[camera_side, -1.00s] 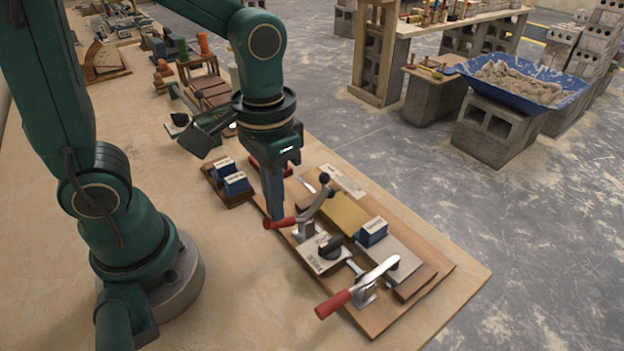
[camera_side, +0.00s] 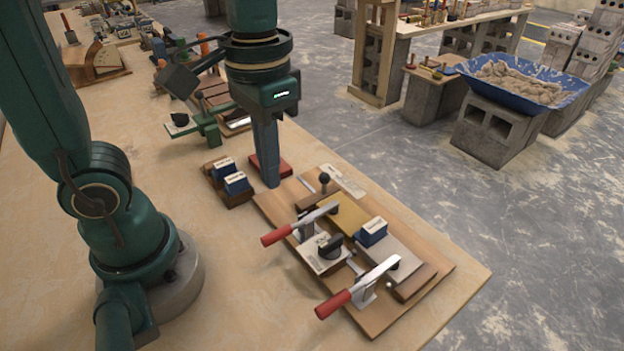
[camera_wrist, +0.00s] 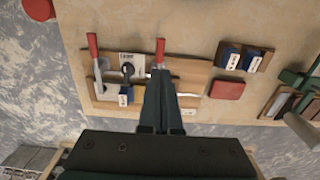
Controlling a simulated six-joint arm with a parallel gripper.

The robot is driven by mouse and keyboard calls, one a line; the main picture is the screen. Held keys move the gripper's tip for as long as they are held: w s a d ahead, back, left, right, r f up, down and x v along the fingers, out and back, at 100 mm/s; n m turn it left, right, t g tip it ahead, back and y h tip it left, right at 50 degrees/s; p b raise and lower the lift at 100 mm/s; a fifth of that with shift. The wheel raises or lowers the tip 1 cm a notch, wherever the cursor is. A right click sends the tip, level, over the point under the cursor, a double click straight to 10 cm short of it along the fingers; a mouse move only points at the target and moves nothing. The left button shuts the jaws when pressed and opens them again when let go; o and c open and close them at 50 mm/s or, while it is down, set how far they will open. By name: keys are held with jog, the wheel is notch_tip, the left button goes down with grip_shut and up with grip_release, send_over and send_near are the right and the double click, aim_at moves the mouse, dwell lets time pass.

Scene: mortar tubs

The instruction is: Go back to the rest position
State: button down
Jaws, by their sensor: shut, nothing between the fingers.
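My gripper (camera_side: 270,183) is shut and empty. In the side view it points down beside the back left edge of the wooden fixture board (camera_side: 375,322), in front of a dark red block (camera_side: 284,166). I cannot tell its exact height above the table. In the wrist view my gripper (camera_wrist: 160,80) reaches over the board, with its fingers together. Two toggle clamps with red handles are on the board: the nearer one (camera_side: 333,304) and the farther one (camera_side: 277,235). Both levers lie low. A blue block (camera_side: 371,232) sits on the board's grey and yellow pieces.
A small tray (camera_side: 240,200) with two blue blocks stands left of the board. A green vise-like device (camera_side: 207,127) and wooden racks stand behind it. A blue tub (camera_side: 530,92) of mortar sits on blocks across the floor.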

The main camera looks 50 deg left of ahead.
jog(key=shift+r, duration=0.2)
jog(key=s+t, duration=0.1)
jog(key=t, duration=0.1)
jog(key=a+t, duration=0.1)
jog(key=s+a+t, duration=0.1)
jog(key=t, duration=0.1)
jog(key=shift+s+a+t, duration=0.25)
jog(key=shift+s+t, duration=0.05)
dwell(1.1)
